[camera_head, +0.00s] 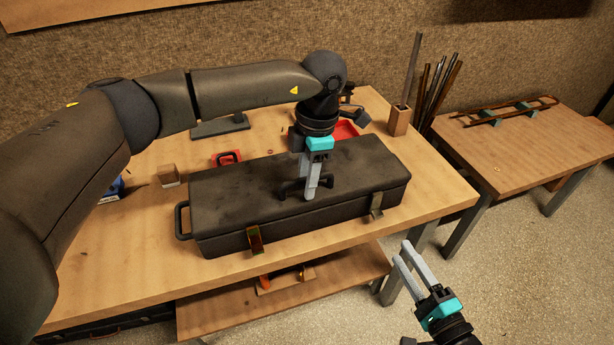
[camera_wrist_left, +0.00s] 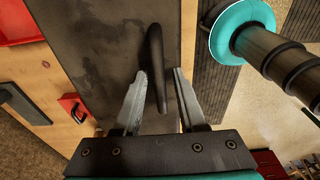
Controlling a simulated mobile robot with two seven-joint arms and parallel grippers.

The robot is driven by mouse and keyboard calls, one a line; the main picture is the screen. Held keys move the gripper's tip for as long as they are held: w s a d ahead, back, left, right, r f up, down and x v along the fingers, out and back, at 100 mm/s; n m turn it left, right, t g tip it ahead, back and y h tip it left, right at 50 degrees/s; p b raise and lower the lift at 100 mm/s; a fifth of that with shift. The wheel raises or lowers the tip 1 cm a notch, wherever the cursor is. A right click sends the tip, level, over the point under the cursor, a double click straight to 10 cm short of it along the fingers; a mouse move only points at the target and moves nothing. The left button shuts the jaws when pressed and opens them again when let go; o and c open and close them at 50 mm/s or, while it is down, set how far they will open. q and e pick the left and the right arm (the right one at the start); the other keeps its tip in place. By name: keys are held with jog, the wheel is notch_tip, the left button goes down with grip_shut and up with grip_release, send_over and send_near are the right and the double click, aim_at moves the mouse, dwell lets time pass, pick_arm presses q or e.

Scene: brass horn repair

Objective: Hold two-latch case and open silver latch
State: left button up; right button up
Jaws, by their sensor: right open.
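The dark two-latch case (camera_head: 235,200) lies closed on the workbench, its front toward me. The brass latch (camera_head: 254,240) is on its front left, and the silver latch (camera_head: 376,207) on its front right. My left gripper (camera_head: 308,196) points down at the lid around the black handle (camera_head: 289,189). In the left wrist view the handle (camera_wrist_left: 155,50) stands between the two separated fingers (camera_wrist_left: 160,78), with a gap visible on the right finger's side. My right gripper (camera_head: 408,252) is open and empty, off the bench's front edge, below and right of the silver latch.
The workbench (camera_head: 435,190) has bare wood right of the case. A wooden holder (camera_head: 398,121) stands at the back right. A second table (camera_head: 540,150) is further right. A lower shelf (camera_head: 335,285) sits under the bench.

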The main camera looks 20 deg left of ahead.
pick_arm(q)
grip_shut()
dwell(1.1)
